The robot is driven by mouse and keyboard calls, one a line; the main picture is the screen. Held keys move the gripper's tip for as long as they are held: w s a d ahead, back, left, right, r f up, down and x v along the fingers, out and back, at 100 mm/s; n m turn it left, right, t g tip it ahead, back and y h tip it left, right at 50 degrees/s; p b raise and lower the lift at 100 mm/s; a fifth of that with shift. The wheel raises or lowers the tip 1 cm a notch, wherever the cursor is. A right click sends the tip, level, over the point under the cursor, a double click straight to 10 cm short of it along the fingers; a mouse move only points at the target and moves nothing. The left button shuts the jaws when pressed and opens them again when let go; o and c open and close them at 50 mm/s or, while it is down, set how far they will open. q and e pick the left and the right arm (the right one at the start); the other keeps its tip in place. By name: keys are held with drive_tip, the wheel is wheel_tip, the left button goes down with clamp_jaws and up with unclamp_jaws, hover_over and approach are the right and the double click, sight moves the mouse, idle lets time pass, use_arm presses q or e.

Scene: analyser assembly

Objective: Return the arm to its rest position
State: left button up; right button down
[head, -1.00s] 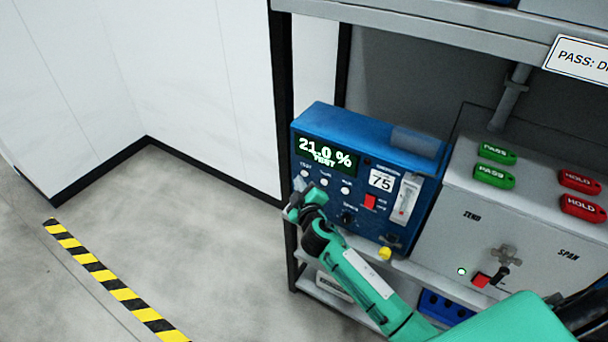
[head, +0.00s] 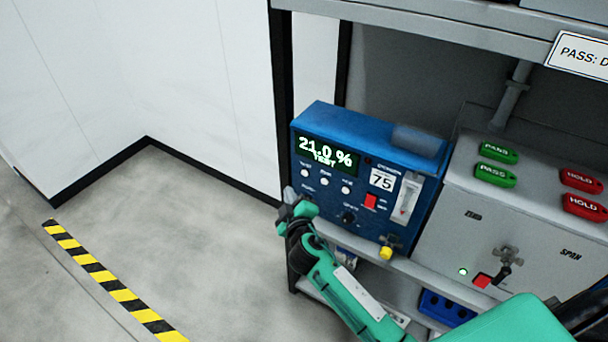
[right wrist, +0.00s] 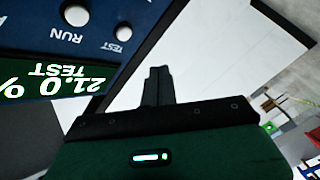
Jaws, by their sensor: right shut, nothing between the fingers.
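My right arm, green with dark joints, comes in from the lower right in the head view. Its gripper (head: 290,198) is by the lower left corner of the blue analyser (head: 365,145), apart from its buttons as far as I can tell. In the right wrist view the gripper's fingers (right wrist: 157,85) are together and empty, with the analyser's face (right wrist: 60,35) beside them at the upper left. The analyser's display (head: 325,154) reads 21.0 % and TEST. My left gripper is not in view.
A grey panel (head: 480,225) right of the analyser carries green PASS tags (head: 496,175), red HOLD tags (head: 583,206) and a valve (head: 508,255). A shelf frame post (head: 283,100) stands at the left. The floor (head: 210,240) at left is clear, with a yellow-black stripe (head: 112,280).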

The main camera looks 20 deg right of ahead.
idle(0.7)
drive_tip(key=s+d+f+m+g, duration=0.1)
drive_tip(key=s+f+g, duration=0.35)
drive_tip(key=f, duration=0.85)
drive_tip(key=s+d+f+g+y, duration=0.1)
drive_tip(key=s+f, duration=0.6)
drive_tip(key=f, duration=0.5)
drive_tip(key=s+d+f+m+g, duration=0.1)
drive_tip(key=s+f+g, duration=0.3)
drive_tip(key=f, duration=0.9)
drive_tip(key=s+d+f+m+g, duration=0.1)
drive_tip(key=s+f, duration=0.5)
drive_tip(key=s, duration=0.7)
drive_tip(key=s+d+f+m+g, duration=0.1)
drive_tip(key=s+f, duration=0.6)
drive_tip(key=s, duration=0.7)
drive_tip(key=s+d+f+m+g, duration=0.2)
drive_tip(key=s+f, duration=0.4)
drive_tip(key=s, duration=0.7)
drive_tip(key=d+g, duration=0.1)
drive_tip(key=g, duration=0.1)
drive_tip(key=shift+s+f+g+y, duration=0.2)
drive_tip(key=shift+s+g+y, duration=0.15)
drive_tip(key=shift+s+y, duration=0.05)
